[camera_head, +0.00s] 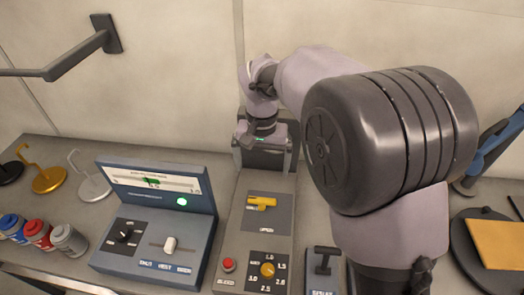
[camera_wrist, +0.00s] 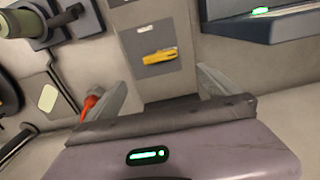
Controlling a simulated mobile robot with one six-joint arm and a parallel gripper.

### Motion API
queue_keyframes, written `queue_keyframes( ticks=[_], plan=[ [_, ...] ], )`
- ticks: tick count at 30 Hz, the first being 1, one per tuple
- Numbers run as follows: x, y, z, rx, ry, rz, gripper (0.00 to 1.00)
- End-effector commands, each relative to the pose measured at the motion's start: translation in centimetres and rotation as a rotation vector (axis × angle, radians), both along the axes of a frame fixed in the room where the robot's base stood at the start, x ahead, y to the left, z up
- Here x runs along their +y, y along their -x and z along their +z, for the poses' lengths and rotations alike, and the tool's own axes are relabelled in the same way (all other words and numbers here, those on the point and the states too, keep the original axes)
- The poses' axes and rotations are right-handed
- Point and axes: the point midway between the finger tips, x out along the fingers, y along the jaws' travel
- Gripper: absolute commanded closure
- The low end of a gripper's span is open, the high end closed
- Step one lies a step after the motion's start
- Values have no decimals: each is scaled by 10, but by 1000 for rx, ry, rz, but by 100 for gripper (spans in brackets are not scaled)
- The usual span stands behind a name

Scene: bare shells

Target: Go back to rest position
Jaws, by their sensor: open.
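My gripper (camera_head: 264,150) is at the back of the bench in the head view, above the far end of the grey central panel (camera_head: 262,185). My own arm reaches to it from the right and covers part of the bench. In the wrist view my gripper (camera_wrist: 163,82) has its two fingers spread wide with nothing between them. A yellow handle (camera_head: 261,202) lies sideways on the central panel, in front of the gripper and apart from it. The handle (camera_wrist: 160,56) also shows beyond the fingers in the wrist view.
A blue console (camera_head: 150,225) with a lit green lamp, a dark knob and a white slider stands left of the panel. The panel has a red button (camera_head: 228,265) and a yellow dial (camera_head: 267,269). Several jars and hooked stands are far left. A dark wall bracket (camera_head: 75,55) juts out upper left.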

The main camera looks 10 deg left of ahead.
Motion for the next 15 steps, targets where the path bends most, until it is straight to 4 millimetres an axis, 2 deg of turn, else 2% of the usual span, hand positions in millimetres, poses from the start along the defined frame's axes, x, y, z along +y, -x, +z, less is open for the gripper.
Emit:
queue_keyframes(
  ticks=[1,5,15],
  plan=[
    [0,0,13,-1,-1,0,0],
    [0,0,28,0,0,-1,0],
    [0,0,30,1,1,0,0]
  ],
)
